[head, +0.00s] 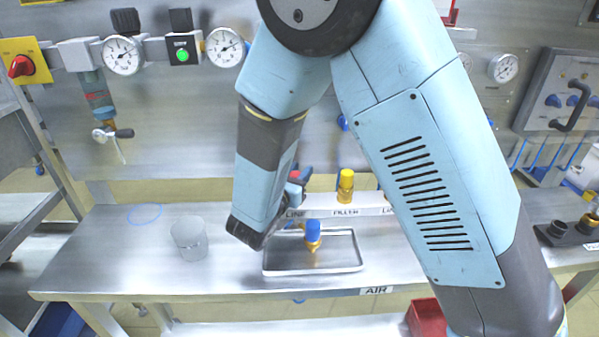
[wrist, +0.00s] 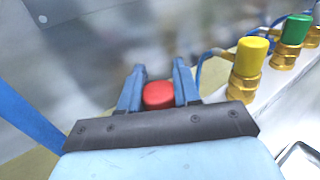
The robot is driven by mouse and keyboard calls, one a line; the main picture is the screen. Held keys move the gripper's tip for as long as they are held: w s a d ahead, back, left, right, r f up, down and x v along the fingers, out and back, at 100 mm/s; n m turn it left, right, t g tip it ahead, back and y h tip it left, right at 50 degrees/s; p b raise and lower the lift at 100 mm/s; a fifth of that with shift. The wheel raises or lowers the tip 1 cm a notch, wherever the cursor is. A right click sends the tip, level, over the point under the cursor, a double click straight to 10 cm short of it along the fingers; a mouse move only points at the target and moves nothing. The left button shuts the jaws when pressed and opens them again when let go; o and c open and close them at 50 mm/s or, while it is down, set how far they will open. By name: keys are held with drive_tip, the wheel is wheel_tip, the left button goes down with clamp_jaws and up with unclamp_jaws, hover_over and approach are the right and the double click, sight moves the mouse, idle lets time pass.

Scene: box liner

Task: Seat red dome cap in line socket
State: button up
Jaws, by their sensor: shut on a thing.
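The red dome cap (wrist: 158,95) is held between the two blue fingers of my gripper (wrist: 157,70), which are shut on it. In the head view a little of the red cap (head: 295,174) shows at my gripper (head: 302,180), above the left end of the white labelled rail (head: 320,212). A LINE label (head: 295,213) is just below my gripper. The socket at that label is hidden by my gripper and arm, so I cannot tell whether the cap touches it.
A yellow-capped brass fitting (head: 346,185) stands at the FILLER label, with a green-capped one (wrist: 292,35) beyond it in the wrist view. A blue-capped fitting (head: 313,236) is at the metal tray (head: 335,268). A clear cup (head: 189,238) stands left.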

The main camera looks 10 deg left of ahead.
drive_tip(key=shift+f, duration=0.35)
drive_tip(key=o, duration=1.1)
drive_tip(key=shift+s, duration=0.1)
drive_tip(key=v, duration=1.3)
drive_tip(key=shift+s+f, duration=0.1)
drive_tip(key=shift+s, duration=0.2)
